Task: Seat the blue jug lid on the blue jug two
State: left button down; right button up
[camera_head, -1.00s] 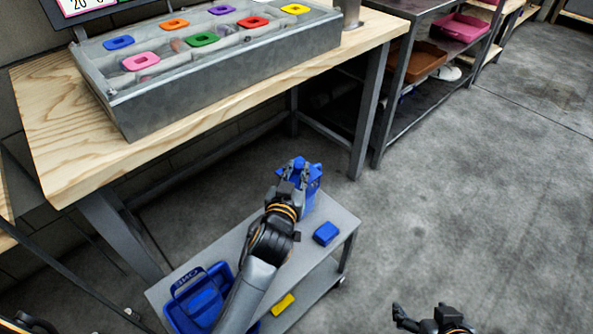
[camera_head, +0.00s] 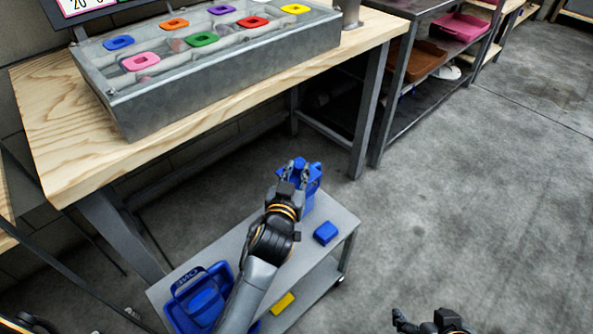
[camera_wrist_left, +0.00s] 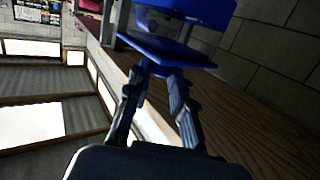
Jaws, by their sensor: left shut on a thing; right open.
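My left gripper (camera_head: 296,172) is over the far end of the grey cart (camera_head: 335,212), shut on a blue piece that looks like the blue jug lid (camera_head: 300,163). A blue jug (camera_head: 314,184), which looks like jug two, is right beside the fingers, partly hidden by them; its label does not show. In the left wrist view the fingers meet a flat blue plate (camera_wrist_left: 165,50), with a larger blue body (camera_wrist_left: 200,10) just beyond it. I cannot tell whether the lid touches the jug's opening. My right gripper (camera_head: 403,317) is open and empty at the bottom edge, over the floor.
A wooden bench (camera_head: 55,130) with a metal bin (camera_head: 220,82) stands behind.

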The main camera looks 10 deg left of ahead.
pick_arm(q)
jog(key=c, duration=1.1)
grip_release()
jog(key=o, duration=0.5)
